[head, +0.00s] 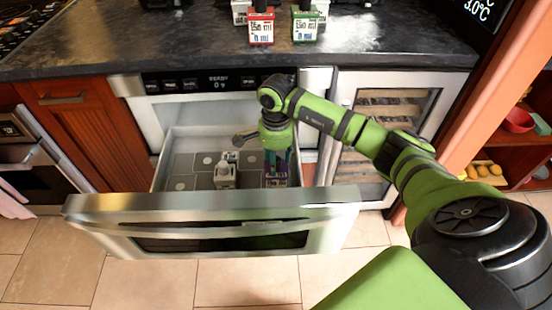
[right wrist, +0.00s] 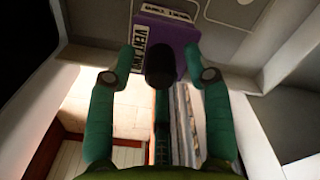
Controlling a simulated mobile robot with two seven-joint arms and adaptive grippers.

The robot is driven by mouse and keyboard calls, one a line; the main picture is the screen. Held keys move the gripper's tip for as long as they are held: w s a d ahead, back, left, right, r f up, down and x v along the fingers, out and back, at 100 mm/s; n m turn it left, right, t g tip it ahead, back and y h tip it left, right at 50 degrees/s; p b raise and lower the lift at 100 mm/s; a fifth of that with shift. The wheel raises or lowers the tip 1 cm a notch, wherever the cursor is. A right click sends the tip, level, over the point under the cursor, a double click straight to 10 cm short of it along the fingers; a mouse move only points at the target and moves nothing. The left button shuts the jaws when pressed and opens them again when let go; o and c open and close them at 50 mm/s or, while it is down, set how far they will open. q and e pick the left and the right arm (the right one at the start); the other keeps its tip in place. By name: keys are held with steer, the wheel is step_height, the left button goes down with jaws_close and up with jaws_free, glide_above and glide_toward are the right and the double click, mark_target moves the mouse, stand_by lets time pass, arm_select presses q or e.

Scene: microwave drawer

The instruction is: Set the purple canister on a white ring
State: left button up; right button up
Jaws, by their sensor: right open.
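The purple canister (head: 276,181) stands in the open drawer, on the right part of its floor, mostly hidden by my gripper in the head view. In the right wrist view the purple canister (right wrist: 178,38) has a white label and a dark round cap. My right gripper (head: 277,168) reaches down over it. In the wrist view my right gripper (right wrist: 160,62) is open, with one green finger on each side of the canister; I cannot tell whether they touch it. Small pale round marks (head: 180,186) show on the grey drawer floor. My left gripper is not in view.
A white canister (head: 225,174) stands in the drawer left of the purple one. The steel drawer front (head: 210,207) rises before both. A red canister (head: 261,27) and a green canister (head: 305,25) stand on the dark counter (head: 170,40). The drawer's left floor is clear.

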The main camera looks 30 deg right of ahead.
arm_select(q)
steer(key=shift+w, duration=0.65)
arm_select(e)
step_height(320, 180, up, 12)
steer(key=shift+f, duration=0.2)
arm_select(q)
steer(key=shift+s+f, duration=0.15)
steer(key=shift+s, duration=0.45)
